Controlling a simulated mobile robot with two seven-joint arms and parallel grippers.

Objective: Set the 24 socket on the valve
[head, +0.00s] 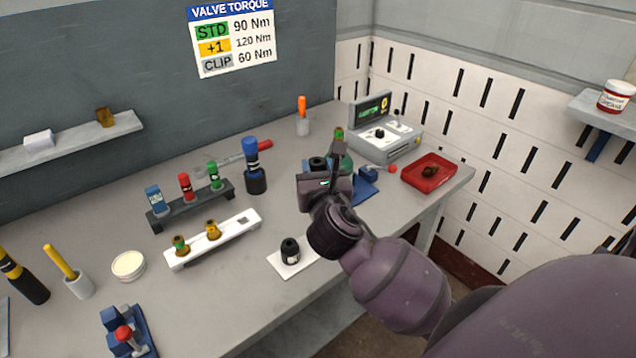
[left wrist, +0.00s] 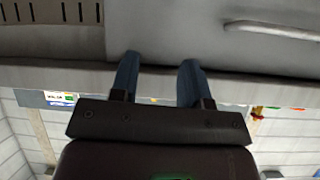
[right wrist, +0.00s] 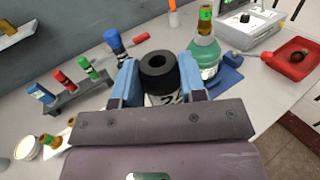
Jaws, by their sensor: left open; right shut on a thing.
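My right gripper (head: 328,168) is shut on a black socket (right wrist: 158,68) with a round hole in its top. The socket is upright between the blue fingers, and its white label, partly hidden, seems to read 24. The valve, with a teal body (right wrist: 206,56) and a brass and green top (right wrist: 205,18), stands just right of the held socket in the right wrist view, apart from it. In the head view, my gripper hides most of the valve; its top (head: 339,133) shows. My left gripper (left wrist: 157,80) is open and empty, outside the head view.
Another dark socket (head: 290,252) stands on a white pad. A dark rack (head: 190,212) holds blue, red and green pieces; a white holder (head: 240,228) has two brass pieces. A blue-capped tool (head: 253,165), a grey instrument (head: 388,140) and a red tray (head: 447,168) stand around.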

